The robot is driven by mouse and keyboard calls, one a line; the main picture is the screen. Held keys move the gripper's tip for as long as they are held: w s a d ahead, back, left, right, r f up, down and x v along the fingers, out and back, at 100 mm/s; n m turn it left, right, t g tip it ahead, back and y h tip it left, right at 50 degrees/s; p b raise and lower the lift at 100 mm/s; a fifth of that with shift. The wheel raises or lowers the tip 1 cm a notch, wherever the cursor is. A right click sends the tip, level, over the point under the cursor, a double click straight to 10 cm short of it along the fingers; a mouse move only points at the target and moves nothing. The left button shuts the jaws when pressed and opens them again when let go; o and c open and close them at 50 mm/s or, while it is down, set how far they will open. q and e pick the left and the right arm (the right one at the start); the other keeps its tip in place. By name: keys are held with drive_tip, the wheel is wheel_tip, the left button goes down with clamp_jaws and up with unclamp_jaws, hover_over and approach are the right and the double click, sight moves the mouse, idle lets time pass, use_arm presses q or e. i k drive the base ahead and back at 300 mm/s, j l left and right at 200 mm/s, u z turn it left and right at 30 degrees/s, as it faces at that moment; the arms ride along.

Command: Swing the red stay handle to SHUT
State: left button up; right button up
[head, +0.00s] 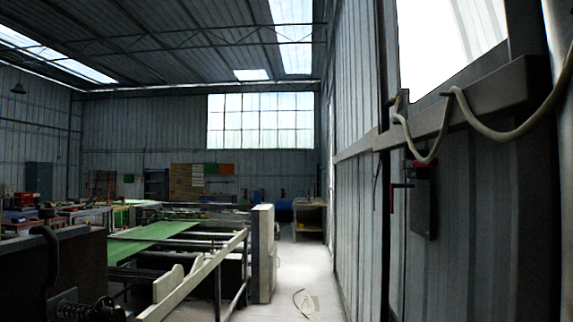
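A small red piece (392,199) shows on the right wall, beside a dark box (424,200) mounted below a grey rail. A short dark lever sticks out just above the red piece. It may be the red stay handle, but it is too small to be sure. I can read no SHUT mark. Neither of my grippers is in view.
A corrugated metal wall with a grey rail (455,103) and a drooping pale cable (520,130) fills the right. A clear floor aisle (300,270) runs ahead, with a small pale scrap on it. A machine with a green sheet (150,237) stands left.

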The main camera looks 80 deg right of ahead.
sight(406, 165)
drive_tip(key=j+z, duration=0.1)
drive_tip(key=z, duration=3.4)
